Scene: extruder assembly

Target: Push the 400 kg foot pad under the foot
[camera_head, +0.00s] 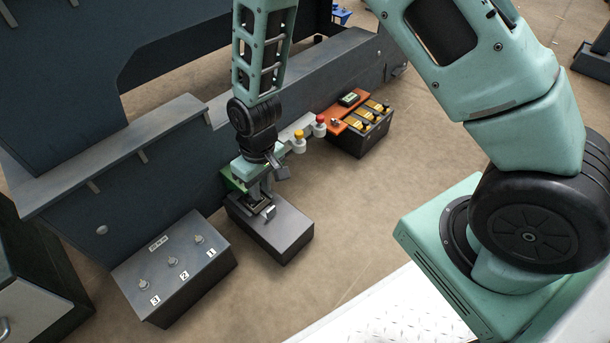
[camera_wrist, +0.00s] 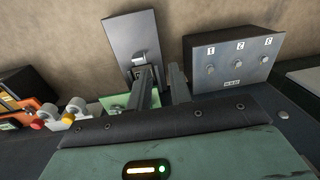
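My gripper (camera_head: 262,200) points down at the dark grey box (camera_head: 285,222) on the floor beside the machine. In the wrist view my gripper (camera_wrist: 163,72) shows two grey fingers with a gap between them and nothing seen held. The grey box (camera_wrist: 124,40) lies just beyond the fingers, with a small metal fitting (camera_wrist: 139,58) on its top. A green plate (camera_wrist: 113,102) shows beside the left finger and also in the head view (camera_head: 231,180). I cannot make out a 400 kg marking, so I cannot tell which part is the pad. The foot is not clearly visible.
A grey box with three numbered knobs (camera_head: 185,262) stands left of the gripper. The dark machine base (camera_head: 120,150) runs behind. Open floor (camera_head: 370,215) lies to the right.

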